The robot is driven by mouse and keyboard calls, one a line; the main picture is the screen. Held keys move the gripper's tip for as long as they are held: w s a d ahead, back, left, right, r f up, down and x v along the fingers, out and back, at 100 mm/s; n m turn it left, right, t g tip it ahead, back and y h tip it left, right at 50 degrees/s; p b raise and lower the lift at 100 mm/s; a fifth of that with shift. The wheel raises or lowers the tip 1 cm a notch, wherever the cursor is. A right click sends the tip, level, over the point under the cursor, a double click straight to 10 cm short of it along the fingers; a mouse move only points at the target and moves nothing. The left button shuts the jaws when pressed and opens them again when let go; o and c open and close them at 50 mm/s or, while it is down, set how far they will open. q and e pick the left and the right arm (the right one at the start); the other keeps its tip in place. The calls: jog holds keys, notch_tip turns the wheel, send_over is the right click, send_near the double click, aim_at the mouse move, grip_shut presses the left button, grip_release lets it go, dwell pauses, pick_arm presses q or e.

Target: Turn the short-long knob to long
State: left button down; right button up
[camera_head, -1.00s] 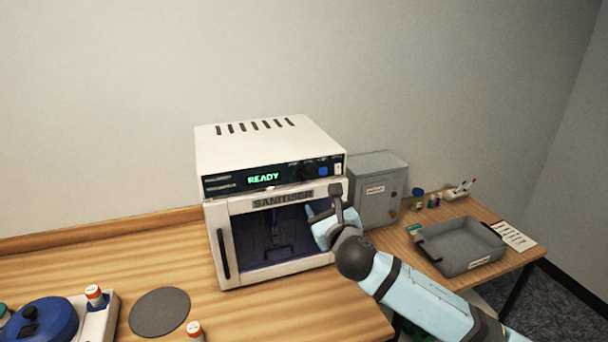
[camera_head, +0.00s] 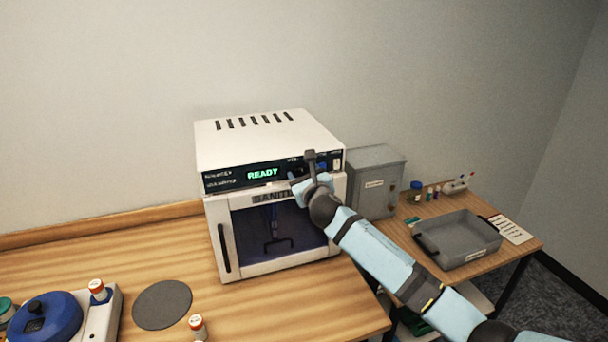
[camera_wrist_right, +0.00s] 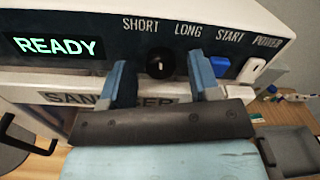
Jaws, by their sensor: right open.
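The white sanitiser (camera_head: 262,145) stands on the wooden bench and its green display reads READY. In the right wrist view the black short-long knob (camera_wrist_right: 160,64) sits on the dark front panel, under the labels SHORT and LONG. Its pale mark looks close to upright; I cannot tell which label it favours. My right gripper (camera_wrist_right: 163,85) is open, with one blue finger on each side of the knob and apparently not touching it. In the head view my right gripper (camera_head: 303,180) is at the panel and hides the knob. My left gripper is not in view.
A blue START button (camera_wrist_right: 220,67) and a white POWER switch (camera_wrist_right: 252,70) are close to the right finger. A grey box (camera_head: 375,182) stands right of the sanitiser. A grey tray (camera_head: 460,240) is on the right-hand table.

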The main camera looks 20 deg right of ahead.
jog(key=shift+c, duration=0.3)
jog(key=c, duration=0.9)
jog(key=shift+m, duration=0.3)
jog(key=m+p, duration=0.1)
jog(key=m, duration=0.1)
jog(key=shift+m, duration=0.4)
jog(key=m, duration=0.3)
jog(key=shift+m+p, duration=0.3)
jog(key=shift+p, duration=0.1)
jog(key=shift+m, duration=0.4)
